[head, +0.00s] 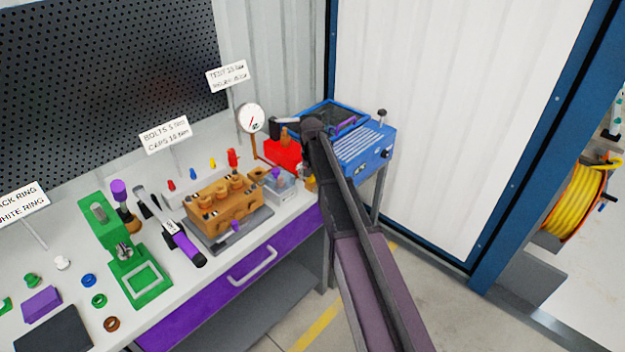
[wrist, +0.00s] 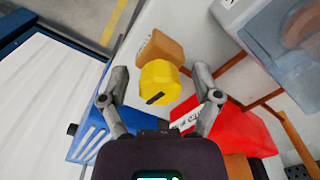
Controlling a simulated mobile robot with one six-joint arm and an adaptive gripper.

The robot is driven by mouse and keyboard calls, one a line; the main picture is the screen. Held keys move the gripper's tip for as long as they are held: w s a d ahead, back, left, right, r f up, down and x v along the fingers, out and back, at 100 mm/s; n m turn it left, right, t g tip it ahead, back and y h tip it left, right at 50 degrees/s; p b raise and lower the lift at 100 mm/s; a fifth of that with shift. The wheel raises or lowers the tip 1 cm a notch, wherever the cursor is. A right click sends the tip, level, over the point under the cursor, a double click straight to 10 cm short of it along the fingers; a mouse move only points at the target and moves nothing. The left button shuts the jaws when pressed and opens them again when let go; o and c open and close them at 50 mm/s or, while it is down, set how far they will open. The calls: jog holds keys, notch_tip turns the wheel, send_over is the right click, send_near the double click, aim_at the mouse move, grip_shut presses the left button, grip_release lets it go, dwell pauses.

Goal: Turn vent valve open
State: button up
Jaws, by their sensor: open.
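In the wrist view, a yellow knob (wrist: 160,85) with a black mark on its face sits on an orange-brown body (wrist: 160,46); it looks like the vent valve. My gripper (wrist: 160,74) is open, with one finger on each side of the knob. Gaps show between both fingers and the knob, so neither appears to touch it. My arm hides the gripper's fingers and most of the valve there.
A red box (wrist: 235,130) lies close on the right in the wrist view, with brown pipes nearby. A clear container (wrist: 285,40) is at upper right.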

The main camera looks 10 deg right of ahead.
jog(key=shift+c, duration=0.2)
grip_shut()
jog(key=shift+n, duration=0.8)
jog(key=shift+o, duration=0.2)
grip_release()
